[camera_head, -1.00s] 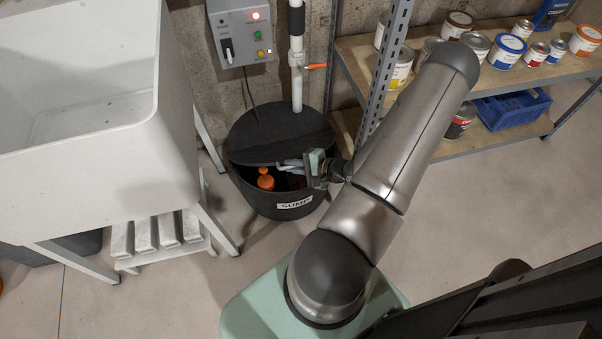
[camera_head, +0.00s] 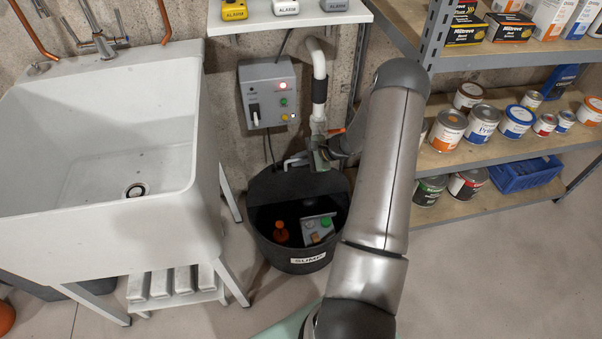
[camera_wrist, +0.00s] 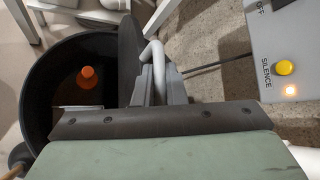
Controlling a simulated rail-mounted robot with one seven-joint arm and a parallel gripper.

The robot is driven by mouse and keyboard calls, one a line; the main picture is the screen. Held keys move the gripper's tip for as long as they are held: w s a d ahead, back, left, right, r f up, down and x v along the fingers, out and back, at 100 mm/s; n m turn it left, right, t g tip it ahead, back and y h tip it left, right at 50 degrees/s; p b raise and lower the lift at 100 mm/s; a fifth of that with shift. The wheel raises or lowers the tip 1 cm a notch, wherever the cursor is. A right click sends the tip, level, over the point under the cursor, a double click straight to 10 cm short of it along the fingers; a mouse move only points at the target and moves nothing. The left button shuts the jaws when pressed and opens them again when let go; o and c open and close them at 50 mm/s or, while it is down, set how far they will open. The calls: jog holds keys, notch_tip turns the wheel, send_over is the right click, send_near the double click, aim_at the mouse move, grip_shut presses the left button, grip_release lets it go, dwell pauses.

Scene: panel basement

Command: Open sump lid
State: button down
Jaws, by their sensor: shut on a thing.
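The black round sump (camera_head: 291,265) with a "SUMP" label stands on the floor between the sink and the shelves. Its dark lid (camera_head: 287,184) is raised, tilted up at the back of the pit. Inside show an orange float (camera_head: 281,232) and a grey box with a green cap (camera_head: 317,229). My gripper (camera_head: 318,161) is at the lid's upper edge near the wall. In the wrist view my gripper (camera_wrist: 160,92) is shut on the pale lid handle (camera_wrist: 158,62), with the lid (camera_wrist: 129,52) edge-on beside it and the sump interior (camera_wrist: 62,75) open at left.
A grey control box (camera_head: 267,95) with lit lamps is on the wall close to my gripper. A white pipe (camera_head: 319,70) with an orange-handled valve rises behind the sump. The white sink (camera_head: 110,225) stands at left; shelves of paint cans (camera_head: 482,120) stand at right.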

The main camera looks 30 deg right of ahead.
jog(key=shift+w+d, duration=0.3)
jog(key=shift+w, duration=0.55)
jog(key=shift+w+d, duration=0.3)
jog(key=shift+w, duration=0.5)
jog(key=c, duration=1.5)
grip_release()
jog(key=v, duration=0.7)
jog(key=shift+s+d+r, duration=0.15)
jog(key=shift+s, duration=0.05)
